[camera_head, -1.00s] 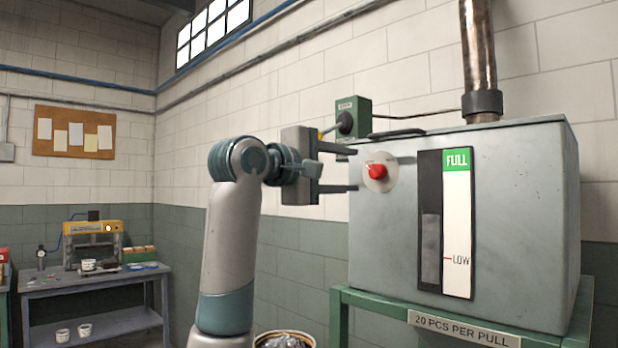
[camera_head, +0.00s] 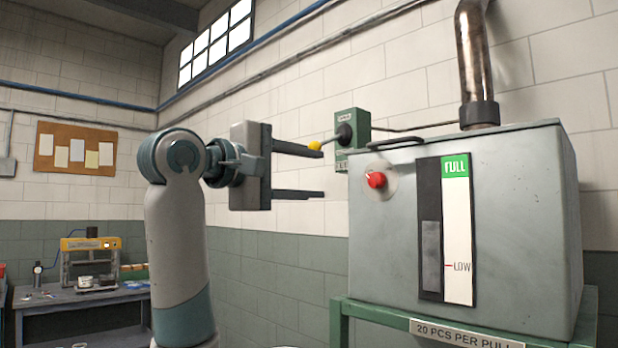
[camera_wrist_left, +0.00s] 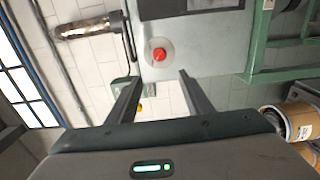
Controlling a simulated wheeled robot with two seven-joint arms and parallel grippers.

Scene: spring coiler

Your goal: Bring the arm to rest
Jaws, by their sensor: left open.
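My left gripper (camera_head: 310,172) is raised in front of the wall, to the left of the grey hopper tank (camera_head: 530,200). Its two fingers point right and are spread apart with nothing between them. In the left wrist view the open fingers (camera_wrist_left: 157,88) point toward the tank's red knob (camera_wrist_left: 159,55). The yellow-tipped lever (camera_head: 315,145) of the green switch box (camera_head: 350,138) shows close to the upper finger in the head view; I cannot tell whether they touch. My right gripper is not in view.
The tank stands on a green frame (camera_head: 340,318), with a copper pipe (camera_head: 473,50) rising from its top. A workbench (camera_head: 85,310) with a yellow press (camera_head: 90,245) is at the far left. A drum (camera_wrist_left: 290,122) shows at the right of the left wrist view.

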